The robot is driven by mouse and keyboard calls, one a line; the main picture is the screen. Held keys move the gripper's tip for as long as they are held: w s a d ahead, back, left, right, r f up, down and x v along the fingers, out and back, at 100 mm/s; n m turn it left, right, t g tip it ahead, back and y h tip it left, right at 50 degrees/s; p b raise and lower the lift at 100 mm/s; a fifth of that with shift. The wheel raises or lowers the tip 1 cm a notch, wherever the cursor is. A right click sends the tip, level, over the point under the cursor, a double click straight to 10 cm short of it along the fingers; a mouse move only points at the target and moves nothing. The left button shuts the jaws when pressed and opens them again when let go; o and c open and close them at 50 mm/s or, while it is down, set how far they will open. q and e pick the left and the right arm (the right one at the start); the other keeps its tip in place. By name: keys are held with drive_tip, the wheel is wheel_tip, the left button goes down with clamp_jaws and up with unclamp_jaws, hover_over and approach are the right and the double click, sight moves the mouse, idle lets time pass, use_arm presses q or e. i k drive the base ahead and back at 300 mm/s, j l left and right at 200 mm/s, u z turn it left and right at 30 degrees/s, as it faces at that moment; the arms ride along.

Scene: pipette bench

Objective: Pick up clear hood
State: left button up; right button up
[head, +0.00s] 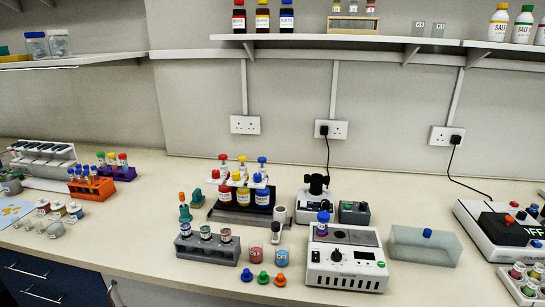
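The clear hood (410,248) is a see-through, pale box with a blue knob on top. It sits on the bench at the right of the head view, between a white device with a black dial and a larger device marked OFF. It looks upright, and nothing touches its knob. Neither of my grippers shows in the head view.
The white dial device (343,281) stands just left of the hood. The OFF device (503,232) stands to its right, with a black cable running to a wall socket. A grey tube rack (206,249) and colored caps lie further left. Bench behind the hood is clear.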

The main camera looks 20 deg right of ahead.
sight(426, 246)
drive_tip(key=z, duration=1.8)
